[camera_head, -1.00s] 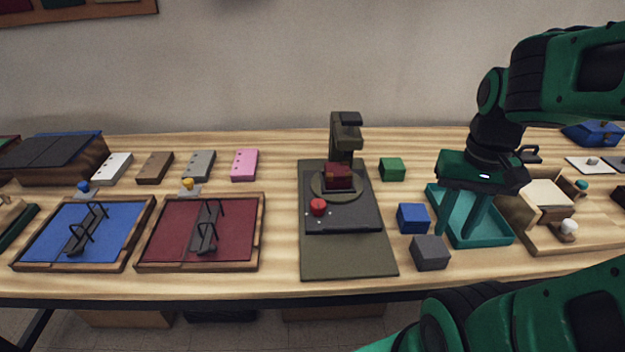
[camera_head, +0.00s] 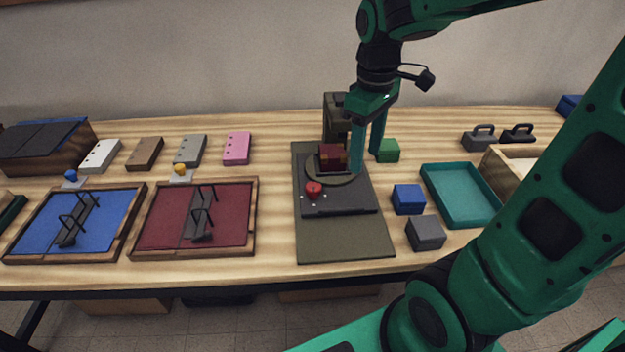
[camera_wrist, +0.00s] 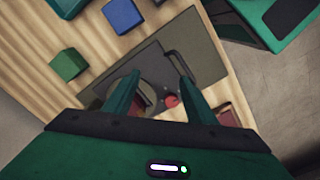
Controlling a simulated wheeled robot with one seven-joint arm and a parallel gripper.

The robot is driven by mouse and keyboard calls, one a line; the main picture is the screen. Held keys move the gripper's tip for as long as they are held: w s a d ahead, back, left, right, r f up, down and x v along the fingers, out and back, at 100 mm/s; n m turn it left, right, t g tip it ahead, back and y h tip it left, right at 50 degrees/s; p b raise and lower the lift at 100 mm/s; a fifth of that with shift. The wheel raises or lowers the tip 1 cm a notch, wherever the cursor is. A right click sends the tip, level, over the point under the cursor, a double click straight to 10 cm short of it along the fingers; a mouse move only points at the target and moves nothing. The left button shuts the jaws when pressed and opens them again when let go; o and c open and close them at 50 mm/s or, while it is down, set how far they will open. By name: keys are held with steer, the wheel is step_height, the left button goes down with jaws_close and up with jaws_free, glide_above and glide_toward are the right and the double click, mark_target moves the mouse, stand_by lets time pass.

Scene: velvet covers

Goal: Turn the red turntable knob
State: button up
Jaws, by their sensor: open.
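The red turntable knob (camera_head: 313,190) sits on the dark turntable base (camera_head: 345,204), in front of the round plate (camera_head: 348,176). A dark red block (camera_head: 332,158) rests on the plate. My gripper (camera_head: 366,168) is open and empty, above and to the right of the knob, by the plate's right edge. In the wrist view the knob (camera_wrist: 171,101) shows between the two fingers (camera_wrist: 158,88), further off than the fingertips. The red block is partly hidden behind a finger there.
A dark post (camera_head: 336,112) stands behind the plate. A green block (camera_head: 388,150), a blue block (camera_head: 408,198) and a grey block (camera_head: 425,232) stand to the right, with a teal tray (camera_head: 462,195) beyond. A red-floored tray (camera_head: 165,222) lies to the left.

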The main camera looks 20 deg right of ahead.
mark_target(315, 185)
steer(key=w+a+n, duration=0.6)
steer(key=w+a, duration=0.1)
steer(key=a, duration=0.2)
steer(key=shift+n, duration=0.3)
step_height(315, 185, down, 12)
steer(key=shift+s+d+r, duration=0.1)
steer(key=shift+r, duration=0.15)
steer(key=shift+c, duration=0.2)
steer(key=c, duration=1)
steer(key=shift+d, duration=0.2)
steer(key=shift+a, duration=0.1)
